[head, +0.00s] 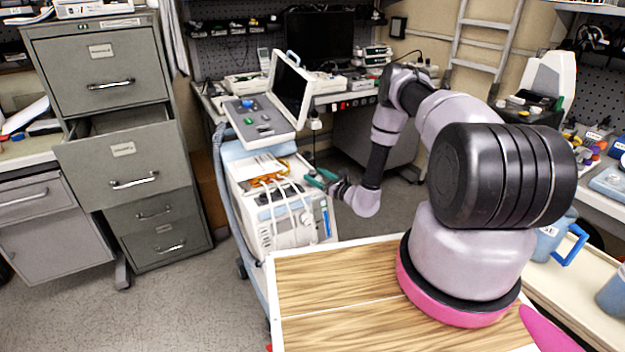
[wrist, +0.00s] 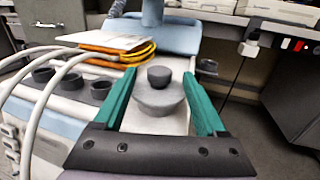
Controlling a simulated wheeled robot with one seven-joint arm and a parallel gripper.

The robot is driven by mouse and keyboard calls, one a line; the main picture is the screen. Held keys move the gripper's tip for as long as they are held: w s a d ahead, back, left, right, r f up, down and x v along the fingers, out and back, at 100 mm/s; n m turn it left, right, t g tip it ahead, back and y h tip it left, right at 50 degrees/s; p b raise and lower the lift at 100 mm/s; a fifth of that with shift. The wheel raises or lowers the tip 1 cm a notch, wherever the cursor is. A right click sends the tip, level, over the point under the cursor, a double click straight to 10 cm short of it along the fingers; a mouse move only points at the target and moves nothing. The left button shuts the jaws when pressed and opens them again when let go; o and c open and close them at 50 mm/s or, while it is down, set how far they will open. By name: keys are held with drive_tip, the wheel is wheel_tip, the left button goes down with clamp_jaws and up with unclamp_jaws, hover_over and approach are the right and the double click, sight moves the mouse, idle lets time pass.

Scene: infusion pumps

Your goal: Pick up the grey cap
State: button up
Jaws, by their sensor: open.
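A grey cap (wrist: 160,97), a wide light-grey round piece with a darker knob on top, sits on a white surface in the middle of the wrist view. My gripper (wrist: 159,73) is open, with one green finger to the left of the cap and one to the right. Gaps show between the cap and both fingers, and nothing is held. I cannot make out the cap in that view.
Several dark grey round ports (wrist: 72,82) and white hoses (wrist: 50,90) lie left of the gripper. Orange cable and papers (wrist: 105,41) are just beyond. A tilted screen (head: 291,90) stands on the machine. Open floor (head: 170,300) lies to the left.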

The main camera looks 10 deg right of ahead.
clamp_jaws()
drive_tip(key=shift+r, duration=0.15)
